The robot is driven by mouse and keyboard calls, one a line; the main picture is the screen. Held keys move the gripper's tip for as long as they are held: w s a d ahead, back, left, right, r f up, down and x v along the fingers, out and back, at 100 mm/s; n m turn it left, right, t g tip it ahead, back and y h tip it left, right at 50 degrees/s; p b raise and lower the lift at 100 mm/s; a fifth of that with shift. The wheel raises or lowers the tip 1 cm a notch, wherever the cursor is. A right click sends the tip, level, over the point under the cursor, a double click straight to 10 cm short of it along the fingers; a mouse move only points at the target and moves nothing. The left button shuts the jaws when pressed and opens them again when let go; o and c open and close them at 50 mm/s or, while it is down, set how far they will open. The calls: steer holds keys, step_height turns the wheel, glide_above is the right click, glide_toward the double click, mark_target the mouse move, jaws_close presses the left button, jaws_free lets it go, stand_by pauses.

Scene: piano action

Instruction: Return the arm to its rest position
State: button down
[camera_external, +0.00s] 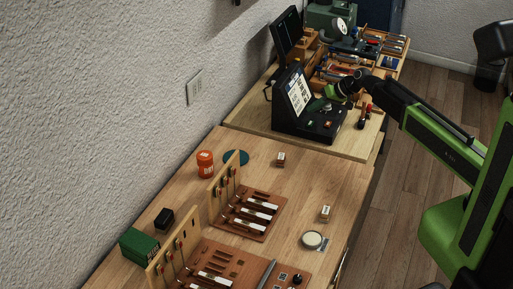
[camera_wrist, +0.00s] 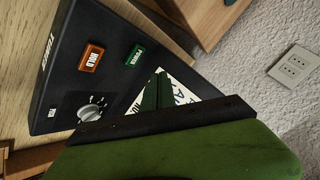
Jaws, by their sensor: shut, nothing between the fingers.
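My arm (camera_external: 410,110) reaches from the right over the far bench. My gripper (camera_external: 318,104) is at the black control box (camera_external: 290,121), beside its tilted screen (camera_external: 299,96). In the wrist view the green fingers of my gripper (camera_wrist: 160,77) are together with nothing between them. They overlap the lettered white screen (camera_wrist: 181,84); I cannot tell whether they touch the box. The box face shows an orange HOLD button (camera_wrist: 91,57), a green POWER button (camera_wrist: 134,55) and a round knob (camera_wrist: 92,106).
Behind the box stand wooden tool trays (camera_external: 385,43) and a green machine (camera_external: 328,20). The near bench holds wooden key assemblies (camera_external: 243,218), an orange jar (camera_external: 205,163) and a green box (camera_external: 139,243). The textured wall (camera_external: 100,90) is on the left. Open floor (camera_external: 430,90) lies right.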

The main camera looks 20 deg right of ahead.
step_height(320, 180, up, 2)
steer(key=shift+r+p, duration=0.1)
steer(key=shift+p, duration=0.55)
steer(key=shift+h, duration=0.9)
steer(key=s+d, duration=0.1)
steer(key=d, duration=0.1)
steer(key=s+d+f, duration=0.1)
steer(key=s+d, duration=0.1)
steer(key=d, duration=0.1)
steer(key=s+d+f, duration=0.1)
steer(key=d, duration=0.2)
steer(key=shift+s+d+f, duration=0.15)
steer(key=shift+s+d, duration=0.1)
steer(key=shift+s, duration=0.1)
steer(key=s+d+f+g+h, duration=0.2)
steer(key=s+d, duration=0.4)
steer(key=s, duration=0.3)
steer(key=s+d+f+m+g+h, duration=0.1)
steer(key=s+d+f+g+h, duration=0.2)
steer(key=s+d, duration=0.4)
steer(key=s, duration=0.2)
steer(key=shift+s+d+g, duration=0.15)
steer(key=shift+s+g, duration=0.15)
steer(key=shift+g, duration=0.1)
